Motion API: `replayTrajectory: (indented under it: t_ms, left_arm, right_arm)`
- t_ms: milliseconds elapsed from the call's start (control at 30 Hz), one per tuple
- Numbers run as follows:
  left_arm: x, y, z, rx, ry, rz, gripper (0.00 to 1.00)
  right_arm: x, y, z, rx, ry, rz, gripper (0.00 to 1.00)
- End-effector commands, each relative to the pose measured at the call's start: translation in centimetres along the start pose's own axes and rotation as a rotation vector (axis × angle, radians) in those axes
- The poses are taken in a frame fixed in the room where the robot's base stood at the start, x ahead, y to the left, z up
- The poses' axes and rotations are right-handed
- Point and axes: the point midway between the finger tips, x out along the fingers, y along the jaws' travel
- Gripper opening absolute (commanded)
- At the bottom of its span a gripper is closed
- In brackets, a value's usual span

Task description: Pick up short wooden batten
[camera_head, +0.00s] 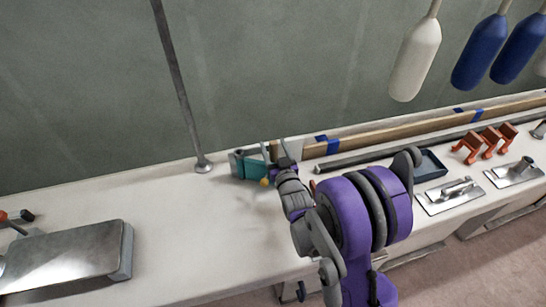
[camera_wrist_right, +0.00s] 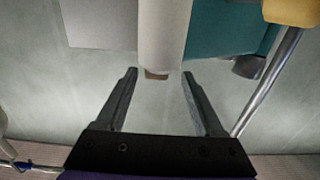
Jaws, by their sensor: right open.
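My right gripper (camera_head: 280,155) is over the back of the white bench, beside a teal object; my own wrist hides part of that spot. In the right wrist view its two fingers (camera_wrist_right: 160,73) are spread apart with nothing gripped. A small brown, wood-like end (camera_wrist_right: 156,75) shows between the fingertips, just below a pale rounded object (camera_wrist_right: 165,35). I cannot tell whether it is the short batten. In the head view, a long wooden strip (camera_head: 400,128) with blue tape lies along the wall to the right. My left gripper is not in view.
The teal object (camera_head: 246,165) stands close to the right gripper. Pale and blue fenders (camera_head: 416,60) hang at upper right. Orange clamps (camera_head: 487,143) and a dark blue tray (camera_head: 430,167) are on the right. The bench's left middle (camera_head: 180,220) is clear.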

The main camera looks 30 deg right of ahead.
Motion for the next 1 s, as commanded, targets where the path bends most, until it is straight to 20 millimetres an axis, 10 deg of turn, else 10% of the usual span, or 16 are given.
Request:
replayTrajectory:
  t_ms: [633, 1000]
  left_arm:
    - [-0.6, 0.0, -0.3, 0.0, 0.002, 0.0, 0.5]
    - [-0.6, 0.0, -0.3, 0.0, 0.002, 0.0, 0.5]
  right_arm:
    - [5.2, 0.5, 0.3, 0.0, -0.001, 0.0, 0.7]
    - [5.1, 0.5, 0.3, 0.0, -0.001, 0.0, 0.05]
